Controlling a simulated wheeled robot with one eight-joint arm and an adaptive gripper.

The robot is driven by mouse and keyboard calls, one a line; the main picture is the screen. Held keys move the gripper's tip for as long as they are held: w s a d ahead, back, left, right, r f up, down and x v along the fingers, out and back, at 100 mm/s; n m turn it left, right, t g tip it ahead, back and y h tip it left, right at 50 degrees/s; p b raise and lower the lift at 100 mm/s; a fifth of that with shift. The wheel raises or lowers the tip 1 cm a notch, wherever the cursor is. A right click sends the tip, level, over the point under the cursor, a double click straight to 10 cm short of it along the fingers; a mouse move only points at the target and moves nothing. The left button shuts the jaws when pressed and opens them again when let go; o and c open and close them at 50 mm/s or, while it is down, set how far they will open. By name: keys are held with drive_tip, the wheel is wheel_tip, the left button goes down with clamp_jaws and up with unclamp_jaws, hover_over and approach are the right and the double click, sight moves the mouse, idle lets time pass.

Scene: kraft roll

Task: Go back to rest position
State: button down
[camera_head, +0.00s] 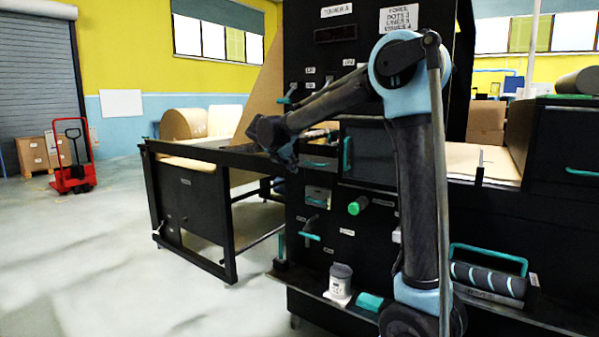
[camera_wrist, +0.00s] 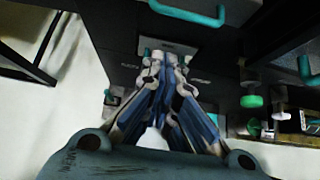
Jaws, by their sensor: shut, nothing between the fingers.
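My gripper (camera_wrist: 158,62) is shut and empty in the wrist view, its fingertips together in front of the black machine's panel. In the head view my gripper (camera_head: 283,158) is at the end of my arm, which reaches left from the upright part of the arm. It is in front of the black machine (camera_head: 312,100), near its left side. I cannot tell from these views whether the fingertips touch the panel.
The panel has a green knob (camera_head: 358,206) and a teal lever (camera_head: 310,236). A black table (camera_head: 230,238) stands to the left. A teal-handled basket (camera_head: 488,275) and a white container (camera_head: 340,284) are on the low shelf. Open floor (camera_head: 80,270) lies left; a red pallet jack (camera_head: 75,178) stands beyond.

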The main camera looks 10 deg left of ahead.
drive_tip(key=v, duration=0.6)
drive_tip(key=s+d+f+m+g, duration=0.25)
drive_tip(key=s+d+m, duration=0.25)
drive_tip(key=d, duration=0.5)
drive_tip(key=s+d+f+m+g, duration=0.1)
drive_tip(key=s+d+f+m, duration=0.4)
drive_tip(key=d, duration=0.4)
drive_tip(key=s+d+f+m+g, duration=0.1)
drive_tip(key=s+d+f+m, duration=0.1)
drive_tip(key=s+d+m, duration=0.6)
drive_tip(key=s+d+f+m+y, duration=0.1)
drive_tip(key=s+d+f+m, duration=0.2)
drive_tip(key=s+f, duration=0.3)
drive_tip(key=s+d+f+m+g+y, duration=0.1)
drive_tip(key=s+d+f+m+y, duration=0.1)
drive_tip(key=s+f+m, duration=0.3)
drive_tip(key=s+d+f+m+g+y, duration=0.1)
drive_tip(key=s+d+f+m, duration=0.2)
drive_tip(key=s+f, duration=0.4)
drive_tip(key=shift+s+d+m+y, duration=0.35)
drive_tip(key=shift+s+m, duration=0.25)
drive_tip(key=shift+s, duration=0.2)
drive_tip(key=shift+w+f, duration=0.25)
drive_tip(key=shift+w, duration=0.2)
